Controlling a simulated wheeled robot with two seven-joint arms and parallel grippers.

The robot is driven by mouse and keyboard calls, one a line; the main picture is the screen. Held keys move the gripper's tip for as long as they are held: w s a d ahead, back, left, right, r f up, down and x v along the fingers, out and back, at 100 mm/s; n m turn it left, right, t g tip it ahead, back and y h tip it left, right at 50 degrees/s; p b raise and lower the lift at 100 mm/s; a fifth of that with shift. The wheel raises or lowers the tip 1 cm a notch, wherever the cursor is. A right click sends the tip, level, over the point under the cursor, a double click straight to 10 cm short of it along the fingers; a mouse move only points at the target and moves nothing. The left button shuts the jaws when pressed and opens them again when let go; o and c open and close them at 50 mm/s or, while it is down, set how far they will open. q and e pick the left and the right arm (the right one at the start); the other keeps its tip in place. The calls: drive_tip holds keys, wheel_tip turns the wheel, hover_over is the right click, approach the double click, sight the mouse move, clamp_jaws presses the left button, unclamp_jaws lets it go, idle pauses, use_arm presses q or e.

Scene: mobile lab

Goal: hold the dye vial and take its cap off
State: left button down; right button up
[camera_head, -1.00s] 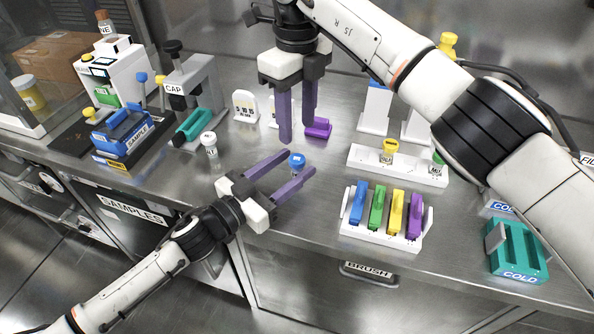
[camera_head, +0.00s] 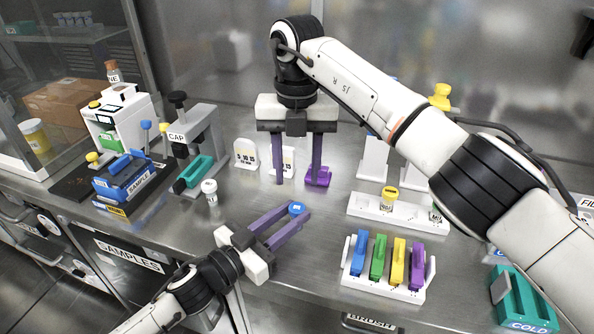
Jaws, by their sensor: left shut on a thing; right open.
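The dye vial, taken to be the blue-capped one (camera_head: 296,208), is at the tips of my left gripper (camera_head: 296,213). The purple fingers are shut on it. Its blue cap shows from above; its body is mostly hidden by the fingers. My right gripper (camera_head: 297,181) is open and empty, its fingers pointing down, behind the vial in the picture. The gap between its fingers is roughly in line with the cap. It is apart from the cap.
A white-capped vial (camera_head: 209,191) stands left on the bench. A white rack (camera_head: 367,206) holds a yellow-capped vial (camera_head: 390,194). A holder with coloured clips (camera_head: 385,285) stands front right. A purple item (camera_head: 322,179) lies behind the right finger. A cap press (camera_head: 203,135) stands left.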

sight(297, 207)
drive_tip(key=m, duration=2.5)
drive_tip(key=shift+f+m, duration=0.35)
drive_tip(key=shift+m, duration=0.05)
wheel_tip(297, 207, down, 7)
drive_tip(key=shift+f, duration=0.15)
